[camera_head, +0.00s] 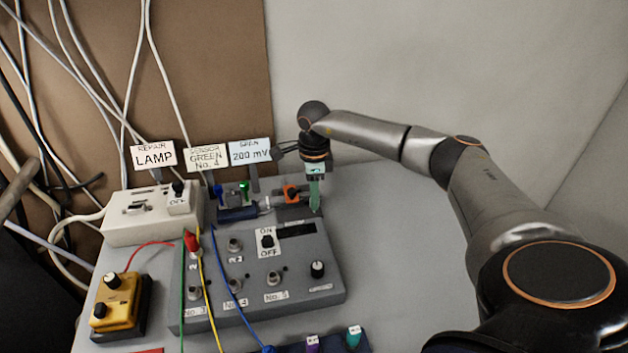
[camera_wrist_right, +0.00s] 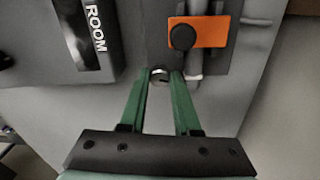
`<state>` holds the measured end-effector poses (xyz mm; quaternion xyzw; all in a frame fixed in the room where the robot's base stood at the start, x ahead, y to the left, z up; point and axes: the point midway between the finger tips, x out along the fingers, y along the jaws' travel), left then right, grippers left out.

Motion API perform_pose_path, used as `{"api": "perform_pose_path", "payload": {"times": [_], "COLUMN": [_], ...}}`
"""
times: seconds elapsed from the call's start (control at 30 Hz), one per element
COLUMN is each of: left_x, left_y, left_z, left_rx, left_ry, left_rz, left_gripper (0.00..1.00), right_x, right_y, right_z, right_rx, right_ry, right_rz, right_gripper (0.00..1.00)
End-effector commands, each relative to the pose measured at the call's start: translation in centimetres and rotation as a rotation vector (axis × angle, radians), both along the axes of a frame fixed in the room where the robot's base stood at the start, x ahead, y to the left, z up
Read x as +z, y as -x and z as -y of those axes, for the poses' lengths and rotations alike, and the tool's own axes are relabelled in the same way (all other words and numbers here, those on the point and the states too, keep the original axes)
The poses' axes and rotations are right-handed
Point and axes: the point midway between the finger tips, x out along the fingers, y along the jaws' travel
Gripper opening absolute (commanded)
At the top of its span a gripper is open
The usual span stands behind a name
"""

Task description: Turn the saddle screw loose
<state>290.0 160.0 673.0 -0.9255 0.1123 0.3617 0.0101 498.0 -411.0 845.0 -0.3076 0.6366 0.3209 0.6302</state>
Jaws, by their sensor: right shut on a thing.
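My right gripper (camera_head: 315,207) points down behind the grey control box, beside an orange block (camera_head: 291,193). In the right wrist view its two green fingers (camera_wrist_right: 160,78) converge on a small round metal screw head (camera_wrist_right: 159,73), which looks like the saddle screw. The fingertips are shut on it, one on each side. The screw sits in a grey surface at the lower left of the orange block (camera_wrist_right: 210,30), which carries a black round knob (camera_wrist_right: 183,37). The fingers hide part of the screw. My left gripper is not in view.
The grey control box (camera_head: 330,285) with sockets and an ON/OFF switch stands close in front of the gripper. A white box (camera_head: 125,228), a yellow box (camera_head: 112,313) and several cables fill the left. Label cards stand behind. The surface right of the control box is clear.

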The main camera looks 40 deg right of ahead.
Motion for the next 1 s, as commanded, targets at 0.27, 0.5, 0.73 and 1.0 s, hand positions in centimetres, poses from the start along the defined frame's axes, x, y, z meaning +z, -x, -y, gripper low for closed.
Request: {"api": "perform_pose_path", "payload": {"times": [0.27,0.5,0.73,1.0], "left_x": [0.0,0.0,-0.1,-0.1], "left_y": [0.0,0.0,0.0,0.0], "left_z": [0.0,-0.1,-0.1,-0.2], "left_rx": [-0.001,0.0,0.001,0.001], "left_ry": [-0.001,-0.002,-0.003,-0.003], "left_rz": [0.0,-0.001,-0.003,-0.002], "left_gripper": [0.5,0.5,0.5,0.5], "right_x": [0.0,0.0,0.0,3.2], "right_y": [0.0,0.0,0.0,-0.2], "right_z": [0.0,0.0,0.0,0.1], "right_rx": [-0.001,-0.002,-0.002,-0.002], "right_ry": [0.0,0.0,0.0,0.001], "right_rz": [-0.001,0.0,0.0,0.006], "right_gripper": [0.34,0.61,0.61,0.61]}}
